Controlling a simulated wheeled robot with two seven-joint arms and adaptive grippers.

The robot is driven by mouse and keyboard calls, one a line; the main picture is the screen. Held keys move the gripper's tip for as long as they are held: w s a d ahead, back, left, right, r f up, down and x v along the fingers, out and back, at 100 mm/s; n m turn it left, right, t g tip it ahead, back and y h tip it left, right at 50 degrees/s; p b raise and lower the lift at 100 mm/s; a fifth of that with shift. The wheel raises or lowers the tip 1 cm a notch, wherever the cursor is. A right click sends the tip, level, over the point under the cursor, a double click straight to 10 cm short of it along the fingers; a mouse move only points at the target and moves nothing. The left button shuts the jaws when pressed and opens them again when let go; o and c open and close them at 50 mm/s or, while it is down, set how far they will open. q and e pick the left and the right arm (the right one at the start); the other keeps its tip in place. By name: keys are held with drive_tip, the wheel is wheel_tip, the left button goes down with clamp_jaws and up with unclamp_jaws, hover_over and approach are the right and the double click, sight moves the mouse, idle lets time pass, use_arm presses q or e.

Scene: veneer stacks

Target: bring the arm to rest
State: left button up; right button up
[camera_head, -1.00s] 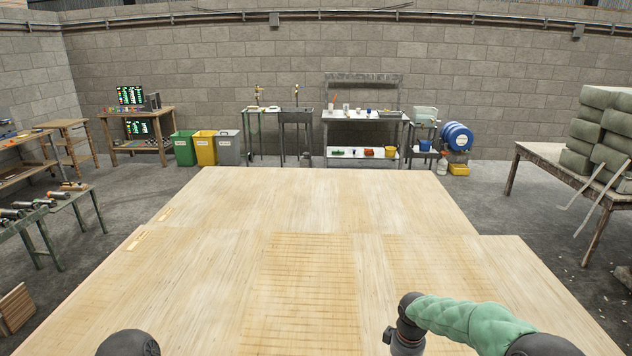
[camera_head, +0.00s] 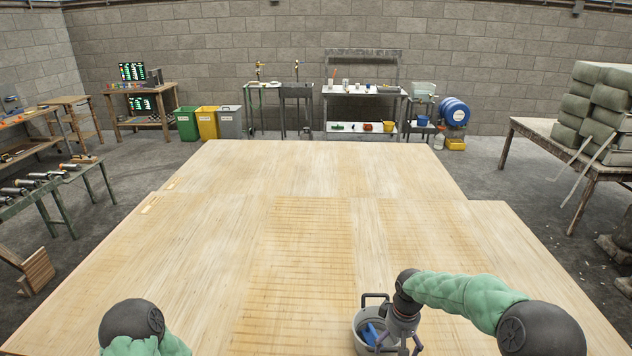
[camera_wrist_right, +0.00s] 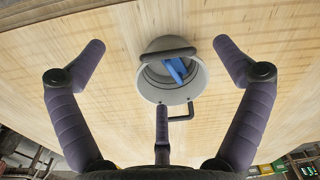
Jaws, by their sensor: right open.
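My right gripper (camera_head: 400,346) is at the bottom of the head view, right of centre, on its green-sleeved arm. Its fingers are spread and empty in the right wrist view (camera_wrist_right: 160,48). A grey bucket (camera_head: 362,338) with dark handles stands on the wooden veneer surface beside the gripper, partly hidden by it. The bucket also shows beyond the fingers in the wrist view (camera_wrist_right: 151,89), with a blue object (camera_wrist_right: 175,70) inside. My left arm shows only as a dark joint and green sleeve at bottom left; its gripper is out of frame.
The pale veneer stack (camera_head: 200,270) is broad and mostly clear. A table (camera_head: 535,128) with grey-green bags stands at right. Benches with tools (camera_head: 40,190) are at left. Green, yellow and grey bins (camera_head: 229,123) stand along the back.

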drive_tip(key=s+a+f+m+y+b, duration=0.15)
drive_tip(key=s+a+f, duration=0.3)
drive_tip(key=f, duration=0.45)
drive_tip(key=s+a+f+m+y+b, duration=0.1)
drive_tip(key=s+a+f+y+b, duration=0.25)
drive_tip(key=f, duration=0.65)
use_arm(q)
wheel_tip(320, 180, down, 10)
drive_tip(key=b, duration=0.4)
drive_tip(key=shift+w, duration=0.3)
use_arm(e)
drive_tip(key=s+a+f+m, duration=0.2)
drive_tip(key=s+f, duration=0.3)
drive_tip(key=s, duration=0.3)
drive_tip(key=s+a+f+m+h, duration=0.1)
drive_tip(key=s+a+f+m, duration=0.1)
drive_tip(key=s+f, duration=0.3)
drive_tip(key=s, duration=0.4)
drive_tip(key=shift+s+f, duration=0.25)
drive_tip(key=shift+f, duration=0.15)
use_arm(q)
drive_tip(key=shift+r, duration=0.1)
use_arm(e)
drive_tip(key=shift+a, duration=0.1)
